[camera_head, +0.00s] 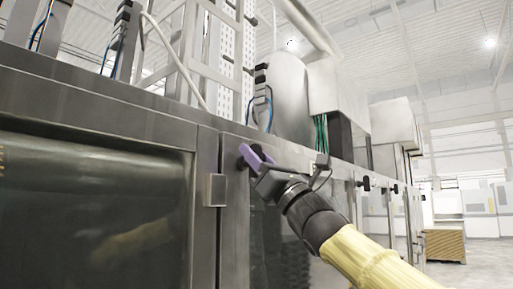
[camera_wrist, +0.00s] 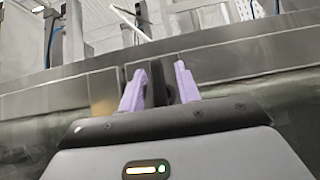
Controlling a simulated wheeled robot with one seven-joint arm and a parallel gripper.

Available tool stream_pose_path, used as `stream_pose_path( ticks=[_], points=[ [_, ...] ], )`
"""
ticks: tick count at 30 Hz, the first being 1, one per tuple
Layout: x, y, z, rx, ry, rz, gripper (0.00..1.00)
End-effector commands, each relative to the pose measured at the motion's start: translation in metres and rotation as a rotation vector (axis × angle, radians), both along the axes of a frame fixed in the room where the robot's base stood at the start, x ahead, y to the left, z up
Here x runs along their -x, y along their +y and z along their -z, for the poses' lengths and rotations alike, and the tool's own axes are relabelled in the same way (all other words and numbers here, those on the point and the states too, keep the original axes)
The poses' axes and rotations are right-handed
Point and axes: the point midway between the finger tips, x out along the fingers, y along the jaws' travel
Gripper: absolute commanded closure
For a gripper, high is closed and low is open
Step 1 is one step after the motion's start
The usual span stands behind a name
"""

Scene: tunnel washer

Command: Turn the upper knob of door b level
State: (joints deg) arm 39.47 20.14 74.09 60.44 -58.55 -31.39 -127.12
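A black knob (camera_wrist: 158,84) shows in the wrist view between the two purple fingers of my gripper (camera_wrist: 160,84). It looks like an upright bar, with a darker part just right of it. The left finger is close beside the knob; a gap shows toward the right finger, so the gripper looks open around it. In the head view my gripper (camera_head: 251,156) is at the upper part of a steel door panel (camera_head: 234,180), and its fingers hide most of the knob (camera_head: 243,162). I cannot tell whether a finger touches it.
A large dark window (camera_head: 90,200) fills the left of the machine front, with a metal hinge block (camera_head: 215,190) beside it. More black knobs (camera_head: 365,184) sit farther along the front. A brown pallet stack (camera_head: 445,246) stands on the open floor at the right.

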Motion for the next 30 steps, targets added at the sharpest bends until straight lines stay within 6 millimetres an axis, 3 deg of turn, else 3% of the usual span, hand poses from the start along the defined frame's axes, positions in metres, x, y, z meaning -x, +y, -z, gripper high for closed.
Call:
stream_pose_path(
  ticks=[8, 13, 30],
  points=[
    [-0.0001, 0.0007, -0.0002, 0.000, -0.001, -0.001, 0.67],
    [-0.0001, 0.0006, -0.0002, 0.000, 0.000, 0.000, 1.00],
    [0.0008, 0.0013, 0.0008, -0.029, 0.037, 0.001, 1.00]
  ],
)
